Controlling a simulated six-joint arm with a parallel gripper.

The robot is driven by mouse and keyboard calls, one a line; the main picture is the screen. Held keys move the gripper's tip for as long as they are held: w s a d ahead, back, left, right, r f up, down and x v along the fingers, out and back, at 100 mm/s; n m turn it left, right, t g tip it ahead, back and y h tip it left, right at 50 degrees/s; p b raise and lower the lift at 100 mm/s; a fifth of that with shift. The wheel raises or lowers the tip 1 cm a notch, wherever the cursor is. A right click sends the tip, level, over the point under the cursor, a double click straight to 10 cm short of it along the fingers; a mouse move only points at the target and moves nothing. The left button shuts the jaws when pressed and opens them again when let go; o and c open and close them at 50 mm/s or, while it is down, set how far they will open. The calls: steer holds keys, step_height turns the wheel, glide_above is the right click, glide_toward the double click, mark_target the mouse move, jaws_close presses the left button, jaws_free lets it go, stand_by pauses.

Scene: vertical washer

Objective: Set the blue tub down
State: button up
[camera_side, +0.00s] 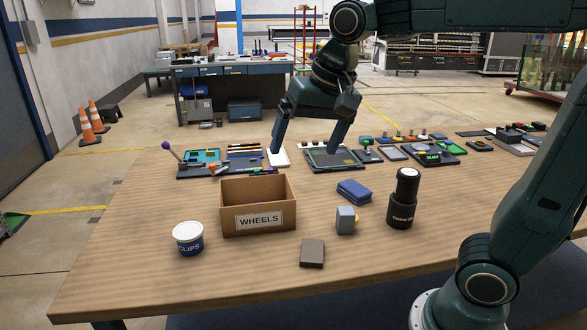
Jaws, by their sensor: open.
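A small round tub (188,239) with a white rim and a blue band lettered "CLIPS" stands upright on the wooden table (140,275), at the front left. My gripper (305,150) is at the back of the table, with its fingers pointing down and spread wide. It is open, and I see nothing held between the fingers. It is well apart from the tub, behind it and to the right. The fingertips are near a white pad and a dark panel; I cannot tell whether they touch.
A cardboard box (258,221) marked "WHEELS" stands right of the tub. A blue case (354,191), a grey-blue block (346,220), a dark flat block (312,253) and a black cylinder (402,210) stand further right. Several tools and panels line the back. The front left is clear.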

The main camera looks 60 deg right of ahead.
steer(key=s+f+n, duration=0.3)
steer(key=s, duration=0.4)
steer(key=s+d+f+n+t, duration=0.1)
steer(key=s+f+n, duration=0.1)
steer(key=s, duration=0.5)
steer(key=shift+d+f+n+t, duration=0.2)
steer(key=shift+f+n+t, duration=0.15)
steer(key=shift+n, duration=0.45)
